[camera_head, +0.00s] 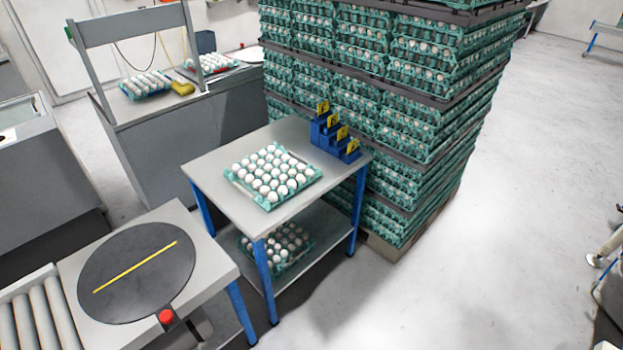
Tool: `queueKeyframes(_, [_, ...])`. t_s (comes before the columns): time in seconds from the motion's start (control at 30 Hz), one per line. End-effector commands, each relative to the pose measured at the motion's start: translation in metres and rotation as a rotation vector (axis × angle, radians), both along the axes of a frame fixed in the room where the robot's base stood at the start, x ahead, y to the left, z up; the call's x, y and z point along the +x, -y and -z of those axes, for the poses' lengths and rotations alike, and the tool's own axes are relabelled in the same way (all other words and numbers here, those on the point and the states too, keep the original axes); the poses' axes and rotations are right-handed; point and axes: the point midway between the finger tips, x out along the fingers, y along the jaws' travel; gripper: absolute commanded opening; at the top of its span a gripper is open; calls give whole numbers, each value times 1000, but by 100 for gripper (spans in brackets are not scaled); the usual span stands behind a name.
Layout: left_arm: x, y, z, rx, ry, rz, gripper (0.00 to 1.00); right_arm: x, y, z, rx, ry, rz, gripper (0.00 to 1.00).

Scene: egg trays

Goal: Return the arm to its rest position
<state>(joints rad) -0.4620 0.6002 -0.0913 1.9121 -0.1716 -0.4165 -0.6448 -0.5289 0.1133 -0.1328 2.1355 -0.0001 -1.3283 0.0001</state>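Neither of my grippers can be made out in the head view, and no arm can be clearly recognised as mine. A teal tray (267,204) full of white eggs lies on the grey top of a blue-legged table (222,201). A second egg tray (284,266) sits on the table's lower shelf, partly hidden by the top. Blue stepped holders (325,137) with yellow numbered cards stand at the table's back right corner.
A tall stack of egg trays (373,107) stands behind the table. A round dark turntable (137,272) with a yellow line and a red button (166,316) is at lower left, beside rollers (37,318). Partly cut-off objects (608,262) show at the right edge. The floor at right is mostly clear.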

Motion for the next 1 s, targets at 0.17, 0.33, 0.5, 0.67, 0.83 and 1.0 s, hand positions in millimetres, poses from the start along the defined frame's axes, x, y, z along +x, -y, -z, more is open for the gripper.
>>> queueKeyframes(0.17, [-52,-9,21,-169,-253,-374,64,0,0,0,0,0,-1,31])
queueKeyframes(0.33, [-101,-11,28,-244,-416,-660,64,0,-1,0,1,0,-1,31])
queueKeyframes(0.5, [-146,-1,30,-298,-535,-896,64,0,-1,0,1,0,-2,31])
queueKeyframes(0.67, [-153,53,45,-452,-583,-946,64,0,-1,0,1,0,-2,31])
queueKeyframes(0.83, [-158,112,52,-609,-633,-1000,64,0,-1,0,2,1,-2,31])
queueKeyframes(1.0, [-158,156,59,-723,-675,-1041,64,3,-2,-5,3,10,-4,31])
